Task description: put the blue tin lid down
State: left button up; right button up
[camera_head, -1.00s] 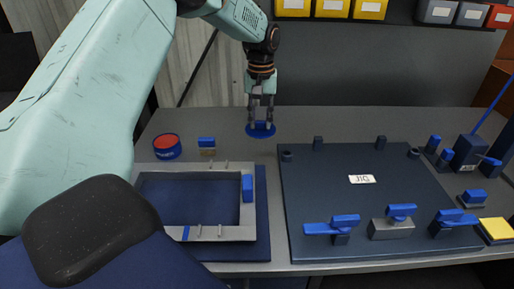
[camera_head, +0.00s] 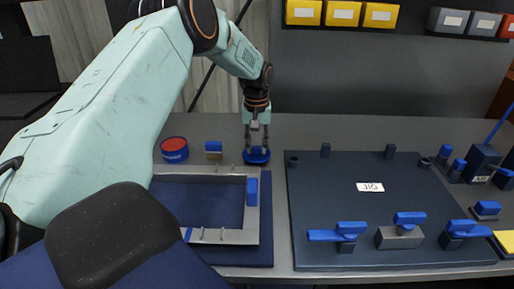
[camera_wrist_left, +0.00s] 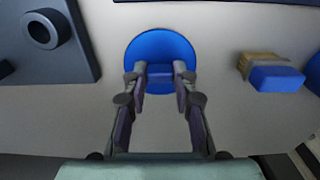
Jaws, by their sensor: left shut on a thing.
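The blue tin lid (camera_head: 257,160) is a round blue disc with a raised blue grip on top, low over the grey bench just behind the frame on the left. My left gripper (camera_head: 257,148) points down and is shut on the lid's grip. In the left wrist view the lid (camera_wrist_left: 160,42) lies flat beyond the fingertips, with the grip between them (camera_wrist_left: 160,76). I cannot tell whether the lid touches the bench. My right gripper is not in view.
A blue tin with a red top (camera_head: 174,149) and a blue-topped block (camera_head: 214,149) stand left of the lid. A grey frame (camera_head: 222,237) lies in front. The dark jig plate (camera_head: 330,200) with clamps is at right. Bare bench (camera_head: 330,130) lies behind.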

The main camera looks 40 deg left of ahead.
pick_arm(q)
jog(key=shift+w+a+f, duration=0.2)
jog(key=shift+a+f, duration=0.05)
jog(key=shift+f, duration=0.2)
jog(key=shift+w+a+f, duration=0.2)
jog(key=shift+f, duration=0.2)
jog(key=o, duration=0.9)
jog(key=shift+s+d+r, duration=0.25)
jog(key=shift+d+r, duration=0.1)
jog(key=shift+r, duration=0.05)
jog(key=shift+o, duration=0.2)
jog(key=shift+w+a+f, duration=0.25)
jog(key=shift+a+f, duration=0.05)
notch_tip(320, 180, up, 12)
jog(key=p, duration=0.2)
jog(key=shift+r+p, duration=0.15)
jog(key=shift+p, duration=0.2)
jog(key=shift+s+d+r, duration=0.1)
jog(key=shift+d, duration=0.05)
